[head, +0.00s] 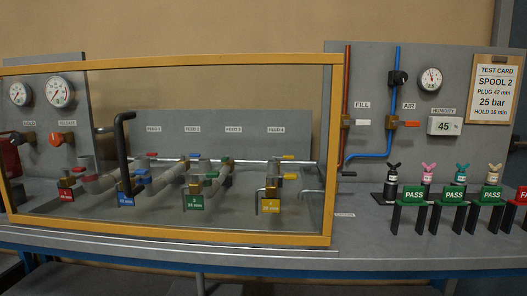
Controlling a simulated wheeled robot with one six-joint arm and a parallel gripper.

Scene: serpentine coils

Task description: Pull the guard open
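The guard (190,239) is a clear panel in a yellow-orange frame. It stands upright along the front of the bench on the left and covers the pipework behind it. Its right post (331,150) stands just left of the grey instrument board. A black upright bar handle (122,155) shows on the left part of the panel. I cannot tell exactly where it is fixed. My gripper is not in view.
Pipes with red, blue, green and yellow tags (194,203) sit behind the guard. A silver rail (170,247) runs along the bench front. To the right are several coloured plugs and green PASS stands (454,195), and a grey board (362,75) with a gauge.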

